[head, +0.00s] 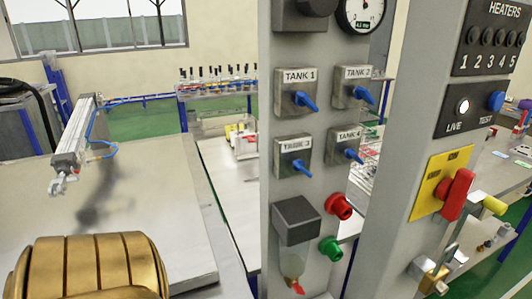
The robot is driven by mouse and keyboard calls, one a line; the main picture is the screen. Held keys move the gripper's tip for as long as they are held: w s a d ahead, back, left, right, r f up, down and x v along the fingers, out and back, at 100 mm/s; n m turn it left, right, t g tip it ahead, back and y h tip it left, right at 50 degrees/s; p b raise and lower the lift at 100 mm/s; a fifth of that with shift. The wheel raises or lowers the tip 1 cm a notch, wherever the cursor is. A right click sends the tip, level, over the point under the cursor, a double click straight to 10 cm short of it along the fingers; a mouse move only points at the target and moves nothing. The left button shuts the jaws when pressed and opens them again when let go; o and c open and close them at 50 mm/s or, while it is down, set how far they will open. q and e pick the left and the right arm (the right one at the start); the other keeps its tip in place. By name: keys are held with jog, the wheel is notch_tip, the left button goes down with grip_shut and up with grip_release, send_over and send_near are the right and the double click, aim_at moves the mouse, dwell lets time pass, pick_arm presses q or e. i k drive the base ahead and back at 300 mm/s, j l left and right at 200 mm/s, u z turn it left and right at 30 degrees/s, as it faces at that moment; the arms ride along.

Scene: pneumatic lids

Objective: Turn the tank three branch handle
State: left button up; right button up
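The tank three branch handle (301,167) is a small blue lever on a grey square valve plate (287,155) on the pale grey column. The plate's label looks like TANK 3 but is hard to read. The lever tilts down to the right. The TANK 1 handle (306,101) sits above it, the TANK 2 handle (365,96) is up and to the right, and the TANK 4 handle (353,156) is to its right. All are similar blue levers tilting down to the right. Neither gripper shows, and nothing touches the handle.
A red fitting (338,206) and green fitting (330,249) stick out below, beside a grey box (296,220). A gauge (361,12) is above. A second post carries a red rotary switch (457,194). A cylinder (76,145) stands over the left bench (160,220).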

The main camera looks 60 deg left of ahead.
aim_at(298, 165)
jog(key=u, duration=1.5)
jog(key=k+l+z, duration=0.2)
jog(key=k+l, duration=0.05)
jog(key=l, duration=0.1)
